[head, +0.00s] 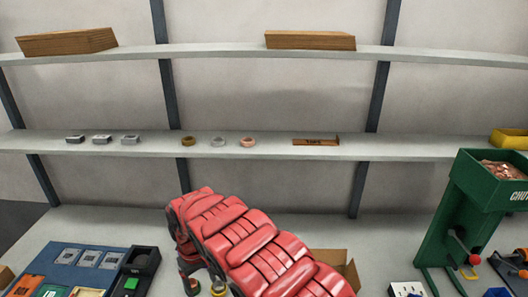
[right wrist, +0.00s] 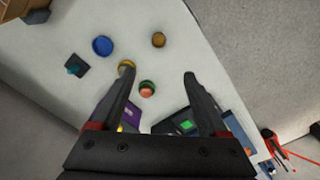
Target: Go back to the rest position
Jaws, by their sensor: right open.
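My right arm (head: 245,245), red and segmented, reaches over the bench in the head view and hides part of it. Its gripper shows in the right wrist view (right wrist: 158,72), with the two dark fingers wide apart and nothing held between them. A yellow ring-like piece (right wrist: 126,66) appears right by the left fingertip; I cannot tell whether they touch. A green piece with an orange-red top (right wrist: 147,88) lies below, between the fingers in the picture. My left gripper is in neither view.
Blue panel (head: 64,252) with tiles and a black unit is at left. Green machine (head: 455,220) with copper scraps stands at right. A cardboard box (head: 340,265) is behind my arm. The middle shelf (head: 270,150) holds small rings and metal blocks. A blue disc (right wrist: 102,46) lies on the bench.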

